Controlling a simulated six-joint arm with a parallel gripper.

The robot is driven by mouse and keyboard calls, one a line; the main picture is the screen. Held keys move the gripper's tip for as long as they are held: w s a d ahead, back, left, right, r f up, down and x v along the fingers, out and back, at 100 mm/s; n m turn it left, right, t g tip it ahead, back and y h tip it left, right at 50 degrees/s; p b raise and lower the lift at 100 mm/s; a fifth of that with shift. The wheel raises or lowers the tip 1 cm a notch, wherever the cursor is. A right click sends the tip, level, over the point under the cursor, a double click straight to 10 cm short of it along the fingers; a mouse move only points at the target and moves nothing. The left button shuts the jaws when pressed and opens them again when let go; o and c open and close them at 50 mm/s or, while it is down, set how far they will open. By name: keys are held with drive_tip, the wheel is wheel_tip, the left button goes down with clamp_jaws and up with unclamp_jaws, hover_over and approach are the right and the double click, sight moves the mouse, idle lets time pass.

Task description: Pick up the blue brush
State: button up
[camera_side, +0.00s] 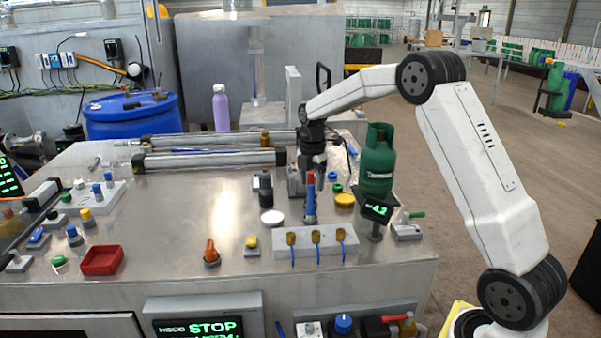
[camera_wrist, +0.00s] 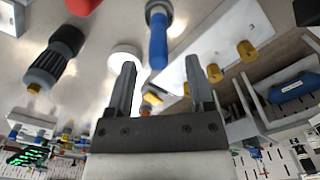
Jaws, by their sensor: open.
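A slim upright blue piece with a red upper part (camera_side: 310,204) stands on the metal bench in the side view. It is the likeliest blue brush, but bristles cannot be made out. My gripper (camera_side: 311,180) points down just above or behind it; the exact gap is unclear. In the wrist view, a blue rounded handle (camera_wrist: 158,42) on a round metal base lies beyond my gripper's fingertips (camera_wrist: 160,64), which are spread apart. Nothing is clearly held between them. Whether this handle is the same piece is not certain.
A white block with yellow knobs (camera_side: 285,244) stands in front. A white disc (camera_side: 271,217) and black cylinder (camera_side: 265,186) are to the left. A green gas bottle (camera_side: 377,165) and small display (camera_side: 376,210) stand right.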

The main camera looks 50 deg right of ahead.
sight(310, 207)
drive_tip(key=shift+w+f, duration=0.1)
drive_tip(key=shift+f, duration=2.5)
clamp_jaws()
